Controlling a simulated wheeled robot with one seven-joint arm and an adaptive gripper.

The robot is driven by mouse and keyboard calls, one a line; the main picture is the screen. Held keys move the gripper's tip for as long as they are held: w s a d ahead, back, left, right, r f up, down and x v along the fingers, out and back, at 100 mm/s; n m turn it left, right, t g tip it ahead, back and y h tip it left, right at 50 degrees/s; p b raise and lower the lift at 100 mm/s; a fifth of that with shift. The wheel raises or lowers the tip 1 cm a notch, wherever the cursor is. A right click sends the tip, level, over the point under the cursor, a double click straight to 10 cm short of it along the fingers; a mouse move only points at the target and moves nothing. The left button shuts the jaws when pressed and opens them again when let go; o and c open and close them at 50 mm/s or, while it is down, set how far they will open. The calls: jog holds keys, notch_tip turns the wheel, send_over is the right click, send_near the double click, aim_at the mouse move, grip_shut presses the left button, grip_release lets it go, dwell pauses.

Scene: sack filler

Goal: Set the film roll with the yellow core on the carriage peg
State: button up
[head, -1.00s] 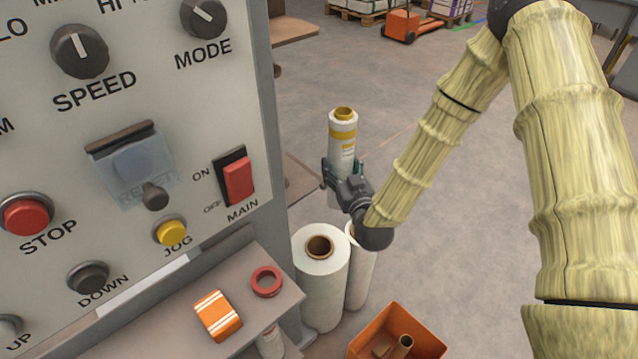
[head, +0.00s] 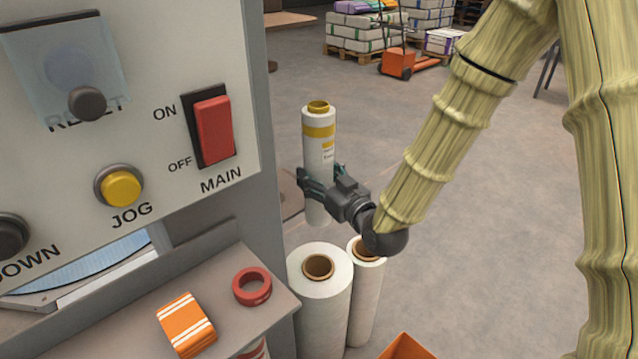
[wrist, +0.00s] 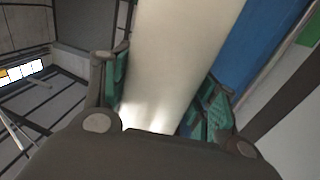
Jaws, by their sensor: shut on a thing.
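The film roll with the yellow core (head: 318,150) is white with a yellow band and stands nearly upright in the head view, right of the control panel. My gripper (head: 312,186) is shut on its lower half and holds it off the floor. In the wrist view the white roll (wrist: 180,60) fills the space between the green-padded fingers (wrist: 165,105). The carriage peg cannot be made out in either view.
The control panel (head: 150,70) stands close on the left. Its shelf (head: 250,318) holds an orange striped packet (head: 187,325) and a red ring (head: 252,287). Two brown-cored rolls (head: 320,300) (head: 366,290) stand below my gripper, near an orange bin (head: 405,347). Open floor lies right.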

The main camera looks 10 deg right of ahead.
jog(key=shift+w+a+r, duration=0.1)
jog(key=shift+w+a, duration=0.05)
jog(key=s+a+x, duration=0.1)
jog(key=a+x, duration=0.1)
jog(key=x, duration=1.7)
jog(key=shift+a, duration=0.4)
dwell(1.5)
dwell(0.4)
